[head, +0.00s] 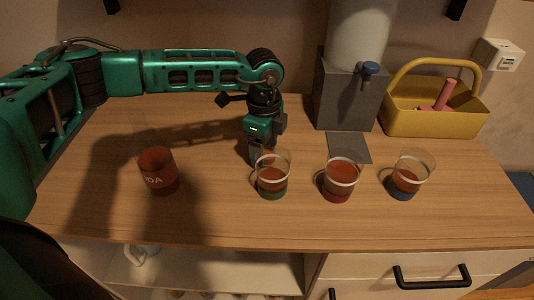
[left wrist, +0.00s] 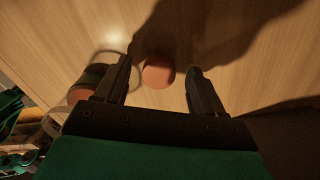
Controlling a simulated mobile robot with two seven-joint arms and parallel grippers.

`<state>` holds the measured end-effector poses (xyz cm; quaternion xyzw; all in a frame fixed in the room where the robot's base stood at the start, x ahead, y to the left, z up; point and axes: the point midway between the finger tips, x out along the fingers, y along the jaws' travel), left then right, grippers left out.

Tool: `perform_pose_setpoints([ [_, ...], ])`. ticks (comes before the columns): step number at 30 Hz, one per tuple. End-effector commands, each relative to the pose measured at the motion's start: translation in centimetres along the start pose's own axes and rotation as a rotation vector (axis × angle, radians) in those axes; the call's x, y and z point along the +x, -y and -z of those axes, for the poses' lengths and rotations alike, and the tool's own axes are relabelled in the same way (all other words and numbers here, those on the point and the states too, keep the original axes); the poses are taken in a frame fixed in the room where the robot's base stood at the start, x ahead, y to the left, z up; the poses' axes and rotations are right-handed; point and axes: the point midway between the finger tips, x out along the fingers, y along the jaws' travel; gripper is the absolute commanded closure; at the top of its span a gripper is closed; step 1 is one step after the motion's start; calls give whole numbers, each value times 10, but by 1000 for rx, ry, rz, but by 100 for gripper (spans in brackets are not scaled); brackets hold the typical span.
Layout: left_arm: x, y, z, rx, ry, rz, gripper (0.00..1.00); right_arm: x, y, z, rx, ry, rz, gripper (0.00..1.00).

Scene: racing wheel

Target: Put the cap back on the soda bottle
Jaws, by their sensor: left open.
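My left gripper (head: 257,158) points down at the wood counter, just behind the glass with the green base. Its jaws are open and empty. In the left wrist view, a small round reddish-orange piece (left wrist: 158,72), which looks like the cap, lies on the wood between the two spread fingers, touching neither. In the head view the gripper and glass hide it. A dark red container with the letters "DA" (head: 158,172), probably the soda bottle, stands upright on the left of the counter, well apart from the gripper. My right gripper is not in view.
The glass with the green base (head: 272,190) is very close to the gripper. Glasses with red (head: 340,192) and blue (head: 402,192) bases stand to its right. A grey dispenser (head: 345,100) and yellow caddy (head: 435,122) are at the back. The counter between container and gripper is clear.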

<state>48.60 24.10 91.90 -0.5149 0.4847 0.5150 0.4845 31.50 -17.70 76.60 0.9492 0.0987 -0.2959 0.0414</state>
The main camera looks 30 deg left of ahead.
Motion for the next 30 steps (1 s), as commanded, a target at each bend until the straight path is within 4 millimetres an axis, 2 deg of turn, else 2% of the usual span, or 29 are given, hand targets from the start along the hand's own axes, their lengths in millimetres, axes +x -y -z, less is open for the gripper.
perform_pose_setpoints([
  [3, 6, 0, 0, 0, 1, -1, 31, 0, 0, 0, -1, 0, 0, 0],
  [12, 6, 0, 0, 1, 0, 0, 31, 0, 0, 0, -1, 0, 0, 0],
  [30, 6, 0, 0, 0, 0, 0, 88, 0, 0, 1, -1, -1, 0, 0],
])
